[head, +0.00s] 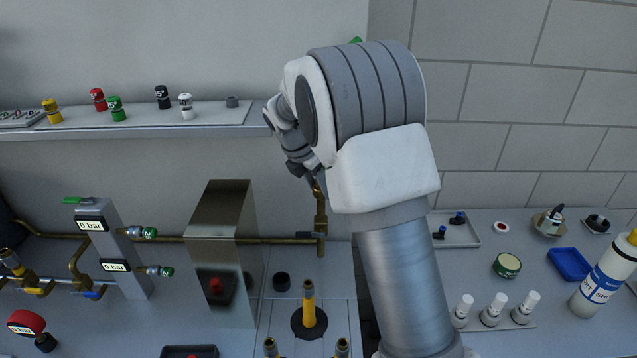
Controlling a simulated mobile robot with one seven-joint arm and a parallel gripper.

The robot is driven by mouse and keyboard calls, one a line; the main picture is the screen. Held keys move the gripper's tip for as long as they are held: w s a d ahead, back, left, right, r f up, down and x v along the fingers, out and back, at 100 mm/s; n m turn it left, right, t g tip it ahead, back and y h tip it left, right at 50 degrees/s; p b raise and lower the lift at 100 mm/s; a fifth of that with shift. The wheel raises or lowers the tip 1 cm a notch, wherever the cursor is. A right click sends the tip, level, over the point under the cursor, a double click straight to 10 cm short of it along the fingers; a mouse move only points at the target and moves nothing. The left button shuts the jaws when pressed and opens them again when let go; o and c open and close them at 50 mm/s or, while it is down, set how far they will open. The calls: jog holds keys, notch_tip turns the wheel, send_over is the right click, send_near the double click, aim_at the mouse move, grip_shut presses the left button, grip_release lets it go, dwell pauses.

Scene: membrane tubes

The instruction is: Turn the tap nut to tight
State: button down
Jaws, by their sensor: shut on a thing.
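My gripper (308,173) is at the top of the upright brass tap pipe (320,212) in the middle of the head view. It is seen from behind, and my arm covers part of it. Its jaws are shut on the tap nut at the upper end of this pipe. The nut itself is mostly hidden by the jaws, so I cannot tell how far it is turned. The brass tap rises from the wall pipe beside a steel box.
A steel box (222,225) stands left of the tap. A yellow-bodied tube (309,310) stands upright below it. A gauge column (113,250) stands at left. A shelf (215,115) with coloured fittings runs above. My arm hides the centre right; a white bottle (605,280) stands far right.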

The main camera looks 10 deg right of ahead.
jog(key=shift+w+m, duration=0.1)
jog(key=shift+m, duration=0.3)
dwell(0.4)
jog(key=shift+c, duration=1.7)
grip_release()
jog(key=shift+r, duration=0.1)
jog(key=v, duration=1.7)
jog(key=shift+a, duration=0.15)
jog(key=shift+r, duration=0.15)
